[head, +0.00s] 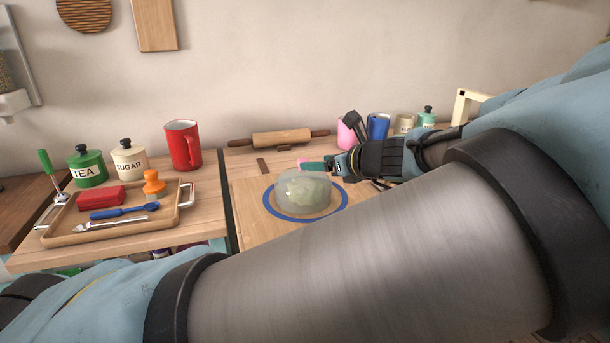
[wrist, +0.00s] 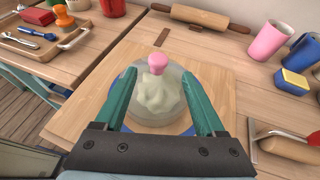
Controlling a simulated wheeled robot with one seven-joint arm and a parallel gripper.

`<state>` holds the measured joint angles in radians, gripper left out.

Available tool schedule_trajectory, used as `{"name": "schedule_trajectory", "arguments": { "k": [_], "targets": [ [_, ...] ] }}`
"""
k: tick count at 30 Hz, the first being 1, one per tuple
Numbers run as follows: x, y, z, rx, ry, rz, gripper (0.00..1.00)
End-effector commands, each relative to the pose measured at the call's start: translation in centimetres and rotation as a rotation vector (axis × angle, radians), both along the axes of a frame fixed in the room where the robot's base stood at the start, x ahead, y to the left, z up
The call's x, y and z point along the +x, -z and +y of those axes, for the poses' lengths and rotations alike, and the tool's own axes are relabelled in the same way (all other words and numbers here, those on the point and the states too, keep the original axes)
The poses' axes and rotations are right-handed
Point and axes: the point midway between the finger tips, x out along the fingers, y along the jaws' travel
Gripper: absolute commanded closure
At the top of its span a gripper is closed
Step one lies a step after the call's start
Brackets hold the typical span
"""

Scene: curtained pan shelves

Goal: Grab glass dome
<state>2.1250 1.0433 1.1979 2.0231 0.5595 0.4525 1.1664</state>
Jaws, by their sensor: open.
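The glass dome (head: 303,190) is clear with a pale green, lumpy content inside, and stands upright on a blue-rimmed round plate (head: 268,206) on a wooden board. In the wrist view the dome (wrist: 160,112) shows a pink knob (wrist: 158,63) on top. My gripper (wrist: 158,76) is open, its two green fingers appearing either side of the dome and knob. In the head view my gripper (head: 313,166) is at the dome's top, coming from the right and partly hiding the knob. I cannot tell whether the fingers touch the dome.
A rolling pin (head: 281,138) lies behind the dome. A pink cup (head: 345,134) and blue cup (head: 378,126) stand at the back right. A tray (head: 168,211) with tools is on the left, before a red mug (head: 183,145). A wooden-handled tool (wrist: 290,148) lies right of the board.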

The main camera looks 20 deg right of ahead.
Motion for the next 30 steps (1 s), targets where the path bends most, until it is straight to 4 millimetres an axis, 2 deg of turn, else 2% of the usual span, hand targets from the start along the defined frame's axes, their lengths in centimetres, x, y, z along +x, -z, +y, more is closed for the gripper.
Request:
{"name": "schedule_trajectory", "arguments": {
  "k": [6, 14, 22, 30],
  "targets": [
    [3.2, 1.1, 0.6, 0.004, -0.002, -0.003, 0.28],
    [5.0, 1.8, 1.1, 0.002, -0.001, -0.002, 0.28],
    [8.5, 3.0, 2.0, 0.001, -0.003, -0.002, 0.28],
    [9.3, 3.7, 2.1, -0.002, 0.0, 0.001, 0.28]
  ]
}}
